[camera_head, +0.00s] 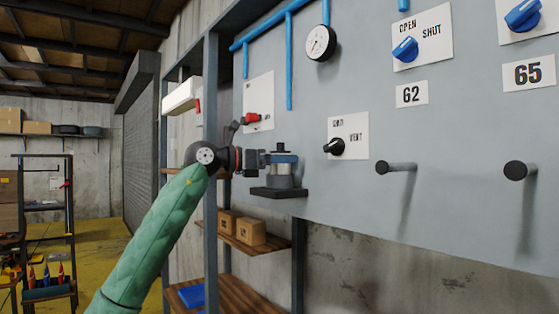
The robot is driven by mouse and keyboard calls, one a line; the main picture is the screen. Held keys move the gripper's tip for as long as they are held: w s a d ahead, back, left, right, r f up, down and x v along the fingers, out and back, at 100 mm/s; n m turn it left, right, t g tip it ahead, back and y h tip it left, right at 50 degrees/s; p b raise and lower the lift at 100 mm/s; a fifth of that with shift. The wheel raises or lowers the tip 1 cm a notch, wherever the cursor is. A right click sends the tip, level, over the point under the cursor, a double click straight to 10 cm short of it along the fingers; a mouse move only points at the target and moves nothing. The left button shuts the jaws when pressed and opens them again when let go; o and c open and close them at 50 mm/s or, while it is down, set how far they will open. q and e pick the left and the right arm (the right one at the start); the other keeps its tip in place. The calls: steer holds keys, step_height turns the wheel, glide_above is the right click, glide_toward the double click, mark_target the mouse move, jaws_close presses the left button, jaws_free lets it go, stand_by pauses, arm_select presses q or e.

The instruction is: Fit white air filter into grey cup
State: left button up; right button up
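A grey cup-like body (281,181) stands upright on a small black ledge (278,193) that juts from the grey wall panel. My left gripper (283,158) reaches in from the left, level with the top of this body. Its fingers are at the upper part, with a small dark piece (281,147) showing just above them. Whether the fingers are closed on anything is too small to tell. I cannot make out a white air filter; it may be hidden at the gripper. My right gripper is not in view.
The grey panel (450,220) carries a gauge (321,43), a black knob (335,147), blue knobs (405,49) and two dark pegs (396,167) sticking out at the right. A dark frame post (211,230) stands left of the ledge. Boxes (251,232) sit on a lower shelf.

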arm_select(q)
steer(key=shift+r+p, duration=1.15)
steer(key=shift+r, duration=2.4)
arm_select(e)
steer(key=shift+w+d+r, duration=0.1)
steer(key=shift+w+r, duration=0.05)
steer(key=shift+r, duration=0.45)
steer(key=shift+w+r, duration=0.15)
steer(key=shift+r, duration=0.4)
